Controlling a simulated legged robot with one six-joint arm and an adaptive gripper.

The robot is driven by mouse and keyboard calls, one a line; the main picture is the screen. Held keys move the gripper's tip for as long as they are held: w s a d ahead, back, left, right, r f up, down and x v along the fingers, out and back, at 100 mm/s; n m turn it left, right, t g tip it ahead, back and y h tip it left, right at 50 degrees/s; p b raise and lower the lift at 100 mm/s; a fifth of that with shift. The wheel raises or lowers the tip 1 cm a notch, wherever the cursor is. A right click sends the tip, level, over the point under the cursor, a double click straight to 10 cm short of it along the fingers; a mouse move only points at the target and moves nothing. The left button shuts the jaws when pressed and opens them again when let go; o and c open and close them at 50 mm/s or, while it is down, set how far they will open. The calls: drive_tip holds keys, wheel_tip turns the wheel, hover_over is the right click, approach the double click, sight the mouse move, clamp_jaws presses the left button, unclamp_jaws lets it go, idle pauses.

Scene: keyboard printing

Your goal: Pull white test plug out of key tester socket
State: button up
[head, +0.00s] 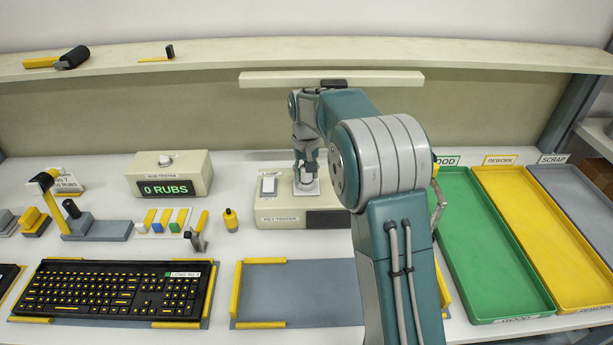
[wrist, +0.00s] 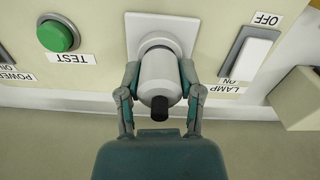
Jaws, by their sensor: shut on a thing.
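The key tester (head: 285,212) is a cream box near the middle of the bench, with its top face filling the wrist view. The white test plug (wrist: 158,72) is a white cylinder with a black end. It stands at the white square socket plate (wrist: 166,28) on the tester, and I cannot tell how deep it sits. My gripper (wrist: 160,88) is shut on the plug, with one finger on each side of it. In the head view my gripper (head: 306,180) is over the tester, and the plug is mostly hidden by it.
A lamp switch (wrist: 248,52) and a green test button (wrist: 58,36) flank the socket. A rub tester (head: 170,172) stands at the left. A keyboard (head: 115,290) lies front left, beside an empty grey mat (head: 300,290). Green (head: 490,240) and yellow trays (head: 545,235) lie at the right.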

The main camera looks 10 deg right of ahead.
drive_tip(key=shift+f, duration=0.1)
clamp_jaws()
drive_tip(key=shift+r, duration=1.55)
drive_tip(key=shift+r, duration=2)
